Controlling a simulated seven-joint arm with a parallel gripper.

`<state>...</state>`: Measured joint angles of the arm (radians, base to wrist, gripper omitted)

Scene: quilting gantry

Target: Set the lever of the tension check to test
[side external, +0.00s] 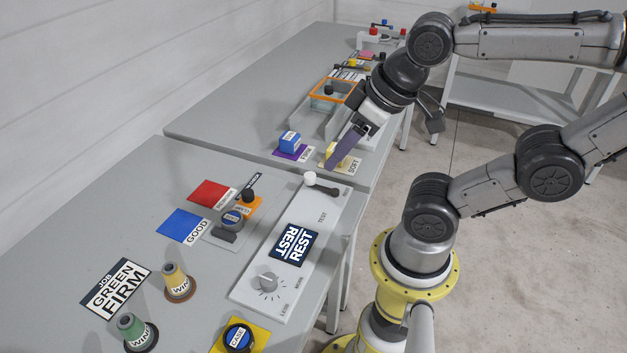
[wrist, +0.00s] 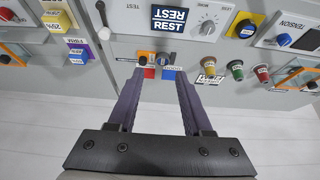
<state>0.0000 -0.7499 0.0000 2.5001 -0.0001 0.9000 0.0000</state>
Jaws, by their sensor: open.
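A long pale panel (side external: 255,275) carries a dark display (side external: 294,245) reading REST, a round dial and a lever (side external: 324,186). The lever is a black bar with a white knob at its left end in the side view; it lies across the panel's far end, beyond the TEST label. It also shows in the wrist view (wrist: 102,17), at the top left. I cannot tell which end pivots. My gripper (side external: 330,167) has purple fingers and is above the table near the far end of the panel, over a yellow block. In the wrist view my gripper (wrist: 156,75) is open and empty.
A blue block (side external: 289,142) and the yellow block (side external: 337,154) sit on labelled pads beyond the panel. Orange and grey fittings (side external: 237,216), red and blue squares, and cones (side external: 175,281) are left of the panel. A tension unit (wrist: 290,28) shows at the wrist view's right.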

